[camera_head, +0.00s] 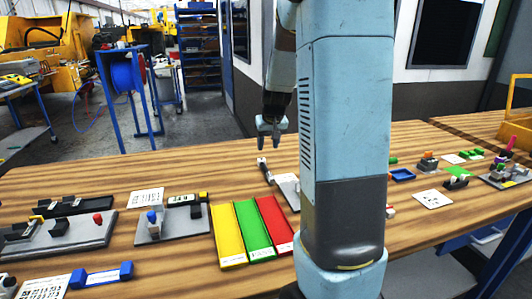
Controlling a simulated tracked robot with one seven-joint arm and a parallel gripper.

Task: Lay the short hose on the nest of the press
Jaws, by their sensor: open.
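My gripper (271,127) hangs above the far edge of the table, pointing down, with its fingers apart and nothing seen between them. Below it stands a small dark lever-like part with a white tip (264,168), next to a pale plate (288,187) partly hidden by my arm. I cannot pick out the short hose for sure. I cannot tell which fixture is the press; a grey plate with a blue knob (152,217) and a grey base with a red knob (98,218) stand at the left. My arm hides the table's middle.
Yellow (228,237), green (254,231) and red (275,225) trays lie side by side left of my arm. A blue bracket (103,275) lies at front left.

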